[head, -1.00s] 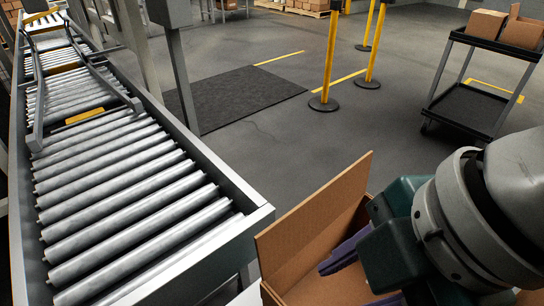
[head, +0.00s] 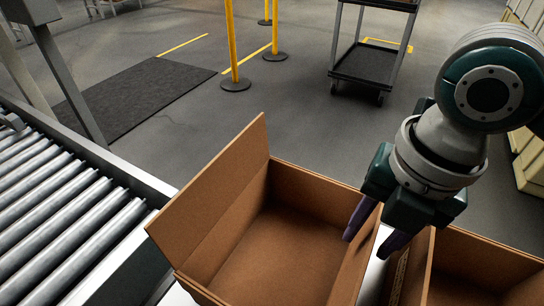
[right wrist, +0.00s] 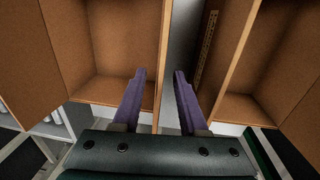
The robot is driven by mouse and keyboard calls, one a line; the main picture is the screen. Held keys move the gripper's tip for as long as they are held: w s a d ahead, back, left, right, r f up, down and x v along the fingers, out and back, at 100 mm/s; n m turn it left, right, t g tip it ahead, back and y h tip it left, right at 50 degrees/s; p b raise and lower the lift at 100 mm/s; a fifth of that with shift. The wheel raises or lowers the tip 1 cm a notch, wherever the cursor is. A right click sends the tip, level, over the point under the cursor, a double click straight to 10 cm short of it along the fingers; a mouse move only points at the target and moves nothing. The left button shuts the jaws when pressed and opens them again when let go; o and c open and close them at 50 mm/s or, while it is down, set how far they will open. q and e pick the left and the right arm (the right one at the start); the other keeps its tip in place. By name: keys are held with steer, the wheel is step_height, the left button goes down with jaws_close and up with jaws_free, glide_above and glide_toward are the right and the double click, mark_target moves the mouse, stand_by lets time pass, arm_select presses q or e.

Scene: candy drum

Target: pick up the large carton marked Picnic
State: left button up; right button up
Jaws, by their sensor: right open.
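Two open, empty brown cartons stand side by side. The larger-looking left carton (head: 275,255) is in the middle of the head view and on the left in the right wrist view (right wrist: 125,45). The right carton (head: 470,270) is partly cut off; it is on the right in the wrist view (right wrist: 265,60). A printed strip on its near side is too small to read, and I see no Picnic marking. My right gripper (head: 367,245) is open with purple fingers, one on each side of the left carton's right wall; contact cannot be told. My left gripper is not in view.
A roller conveyor (head: 60,215) runs along the left, close to the left carton's raised flap. Behind are a dark floor mat (head: 135,100), yellow posts (head: 232,50) and a black cart (head: 365,65). Open floor lies between them and the cartons.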

step_height(320, 180, down, 3)
steer(key=shift+w+a+r, duration=0.1)
steer(key=shift+a+r, duration=0.05)
steer(key=shift+r, duration=0.05)
jaws_close()
steer(key=shift+r, duration=0.1)
stand_by(1.2)
